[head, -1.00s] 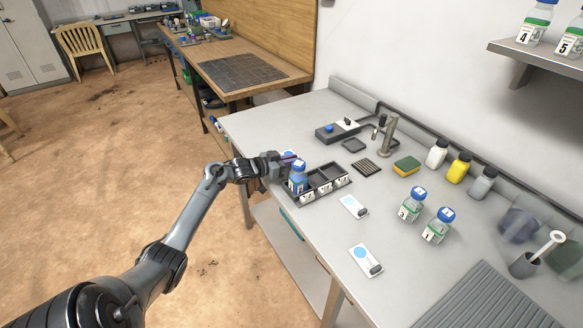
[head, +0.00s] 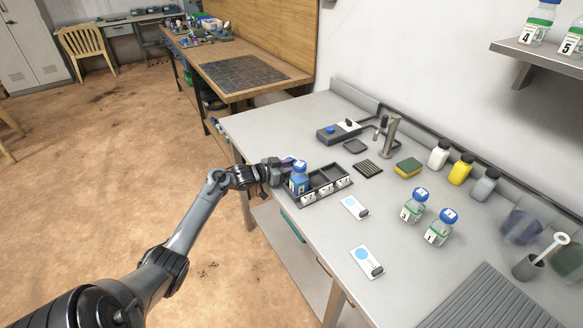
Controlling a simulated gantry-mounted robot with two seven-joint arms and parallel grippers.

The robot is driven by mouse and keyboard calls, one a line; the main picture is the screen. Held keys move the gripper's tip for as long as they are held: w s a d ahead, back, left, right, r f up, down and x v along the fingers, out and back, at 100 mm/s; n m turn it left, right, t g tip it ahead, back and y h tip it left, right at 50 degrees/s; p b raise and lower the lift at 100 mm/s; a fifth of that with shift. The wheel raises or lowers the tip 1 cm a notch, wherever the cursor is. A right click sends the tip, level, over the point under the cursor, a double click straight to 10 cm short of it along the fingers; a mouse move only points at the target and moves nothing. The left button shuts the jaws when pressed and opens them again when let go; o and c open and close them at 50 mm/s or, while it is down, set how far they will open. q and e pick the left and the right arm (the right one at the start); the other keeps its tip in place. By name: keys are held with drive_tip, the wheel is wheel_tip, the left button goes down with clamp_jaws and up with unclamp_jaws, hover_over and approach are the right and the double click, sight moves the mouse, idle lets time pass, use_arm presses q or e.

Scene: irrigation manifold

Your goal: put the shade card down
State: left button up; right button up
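Two white cards, each with a pale blue disc and a small dark piece at one end, lie flat on the grey bench: one card (head: 351,205) in front of the tray, the other (head: 363,256) nearer the front edge. I cannot tell which is the shade card. My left gripper (head: 286,170) is at the left end of the dark tray (head: 325,191), right beside a blue-filled, blue-capped bottle (head: 298,181) in the tray's left compartment. Its fingers are small and partly hidden, so their opening and any contact with the bottle are unclear. My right gripper is out of view.
Two blue-capped bottles (head: 413,208) (head: 438,230) stand right of the cards. A sponge (head: 408,167), a dark ribbed pad (head: 368,167) and several small bottles stand farther back. A grey ribbed mat (head: 490,300) lies at the front right. Bench around the cards is clear.

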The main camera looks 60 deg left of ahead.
use_arm(q)
drive_tip(key=shift+r, duration=0.15)
drive_tip(key=shift+s, duration=0.15)
drive_tip(key=s+p, duration=0.1)
drive_tip(key=s, duration=0.2)
drive_tip(key=s+r+p, duration=0.1)
drive_tip(key=s, duration=0.2)
drive_tip(key=s+r+p, duration=0.1)
drive_tip(key=s, duration=0.3)
drive_tip(key=shift+a, duration=0.1)
drive_tip(key=shift+s+r, duration=0.2)
drive_tip(key=shift+s, duration=0.55)
